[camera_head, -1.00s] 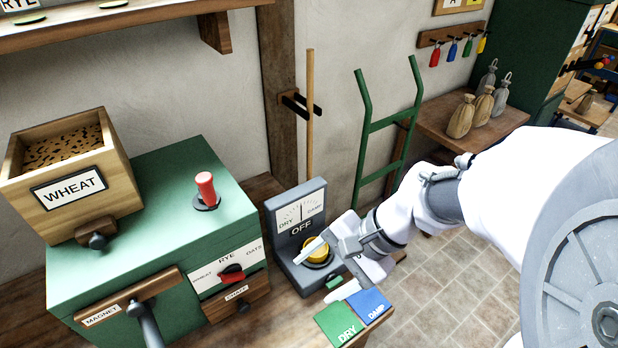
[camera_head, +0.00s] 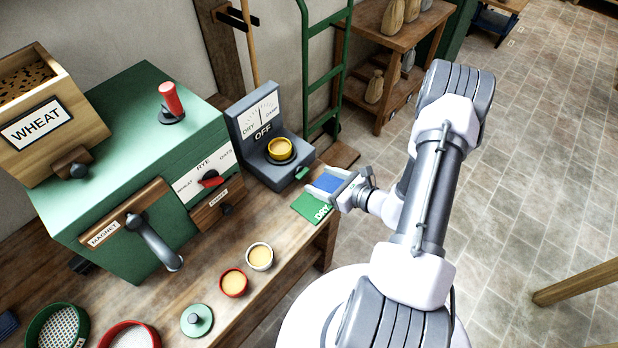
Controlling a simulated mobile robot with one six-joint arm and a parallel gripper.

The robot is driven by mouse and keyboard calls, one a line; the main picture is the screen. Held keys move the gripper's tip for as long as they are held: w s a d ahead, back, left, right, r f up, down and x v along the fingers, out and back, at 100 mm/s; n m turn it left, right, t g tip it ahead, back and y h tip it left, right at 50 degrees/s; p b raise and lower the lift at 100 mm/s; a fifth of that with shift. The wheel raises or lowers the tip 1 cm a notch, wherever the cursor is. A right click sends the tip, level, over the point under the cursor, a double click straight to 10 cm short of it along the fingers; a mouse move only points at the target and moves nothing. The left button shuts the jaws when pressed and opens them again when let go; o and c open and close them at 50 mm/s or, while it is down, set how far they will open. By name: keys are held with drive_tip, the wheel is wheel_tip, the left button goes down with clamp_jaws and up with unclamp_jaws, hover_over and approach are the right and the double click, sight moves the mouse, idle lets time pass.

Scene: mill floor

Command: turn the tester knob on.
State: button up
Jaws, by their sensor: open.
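The tester (camera_head: 252,122) is a dark grey unit on the bench with a DRY to DAMP dial (camera_head: 261,115) on its upright back. The word OFF shows below the dial. Its round yellow knob (camera_head: 280,149) sits on the base and is fully in view, with nothing touching it. My gripper (camera_head: 320,190) is open and empty, in front of and to the right of the knob, over the green DRY card and the blue card (camera_head: 327,183). The gripper partly covers the blue card.
The green machine (camera_head: 150,130) with a red lever (camera_head: 172,98), selector and WHEAT box (camera_head: 36,122) stands left of the tester. Two small bowls (camera_head: 234,282) and sieves lie along the bench front. A green hand truck (camera_head: 325,70) stands behind right. Open floor lies right.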

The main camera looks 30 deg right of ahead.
sight(304, 173)
drive_tip(key=x, duration=0.5)
drive_tip(key=shift+w+a+f+b, duration=0.1)
drive_tip(key=shift+w+f+b, duration=0.1)
drive_tip(key=shift+b, duration=0.2)
drive_tip(key=shift+r, duration=0.1)
drive_tip(key=c, duration=1.4)
